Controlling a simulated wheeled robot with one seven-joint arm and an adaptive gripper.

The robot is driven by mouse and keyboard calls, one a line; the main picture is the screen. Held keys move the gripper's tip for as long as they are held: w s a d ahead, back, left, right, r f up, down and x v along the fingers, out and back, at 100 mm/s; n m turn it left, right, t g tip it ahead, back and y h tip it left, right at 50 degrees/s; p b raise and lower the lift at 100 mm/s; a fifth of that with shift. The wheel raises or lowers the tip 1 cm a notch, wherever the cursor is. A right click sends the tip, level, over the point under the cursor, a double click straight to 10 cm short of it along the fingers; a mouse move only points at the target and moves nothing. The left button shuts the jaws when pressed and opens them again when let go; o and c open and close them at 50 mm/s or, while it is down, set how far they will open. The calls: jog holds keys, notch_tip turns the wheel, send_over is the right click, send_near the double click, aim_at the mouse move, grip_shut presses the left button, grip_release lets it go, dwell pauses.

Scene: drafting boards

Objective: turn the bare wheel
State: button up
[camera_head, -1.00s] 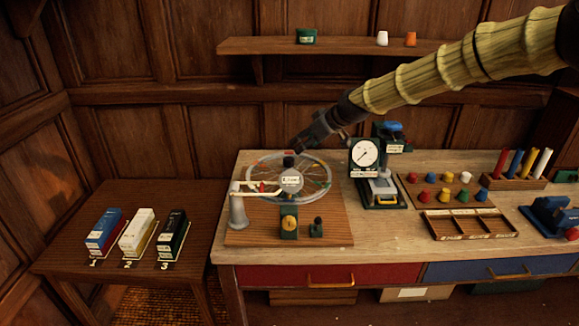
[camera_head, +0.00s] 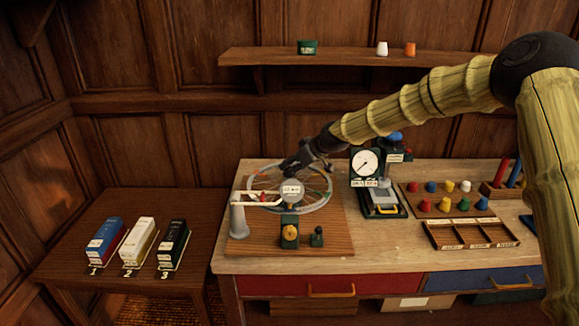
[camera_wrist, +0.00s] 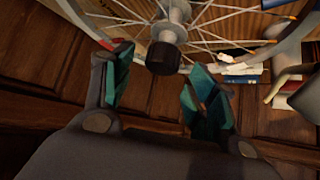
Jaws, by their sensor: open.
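The bare spoked wheel (camera_head: 319,206) lies about flat on its wooden stand board (camera_head: 335,235) at the bench's left end. Its rim, thin spokes and dark hub end show large in the wrist view (camera_wrist: 163,57). A few coloured marks sit among the spokes. My gripper (camera_head: 290,168) is over the far part of the wheel in the head view. In the wrist view, its teal-tipped fingers (camera_wrist: 160,72) are spread apart with nothing held, the hub end appearing between and beyond them. Whether a finger touches the wheel, I cannot tell.
A round gauge (camera_head: 291,190) and a pale post with an arm (camera_head: 238,215) stand at the wheel's near side. A dial instrument (camera_head: 365,163) stands close on the right. Several coloured pegs (camera_head: 447,186) and a sectioned tray (camera_head: 470,233) are farther right. Three boxes (camera_head: 138,234) stand on the left table.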

jog(key=shift+p+x, duration=0.4)
jog(key=shift+x, duration=1.15)
grip_shut()
